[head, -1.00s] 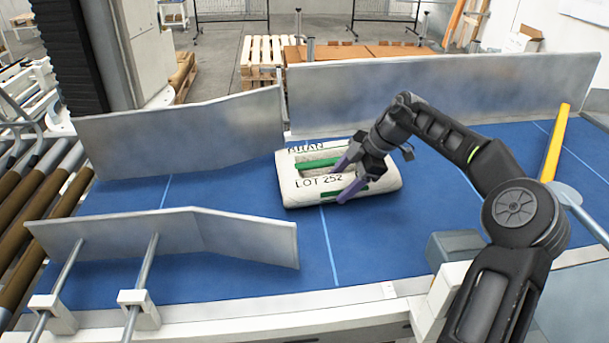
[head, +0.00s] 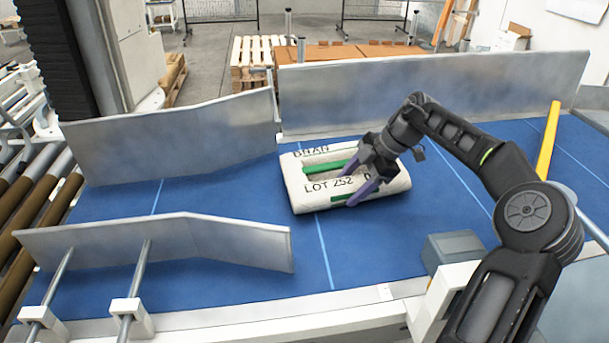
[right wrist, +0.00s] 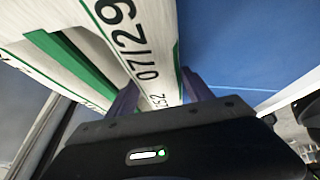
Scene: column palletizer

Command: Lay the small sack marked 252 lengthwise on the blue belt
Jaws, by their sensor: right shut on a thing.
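The small sack (head: 318,197) is pale, with green patches and the print LOT 252. It is on or just above the blue belt (head: 240,221); I cannot tell whether its underside touches. Its long side runs roughly left to right, slightly slanted to the belt. My right gripper (head: 349,187) reaches in from the right and is shut on the sack's right part. In the right wrist view, the sack (right wrist: 75,20) fills the upper left and passes between the purple fingers. My left gripper is not in view.
A metal guide plate (head: 165,242) stands at the front left and another (head: 175,135) at the back left, narrowing the belt there. A long back wall (head: 430,90) borders the belt. A yellow bar (head: 548,143) stands at the right. Rollers (head: 35,195) lie at the far left.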

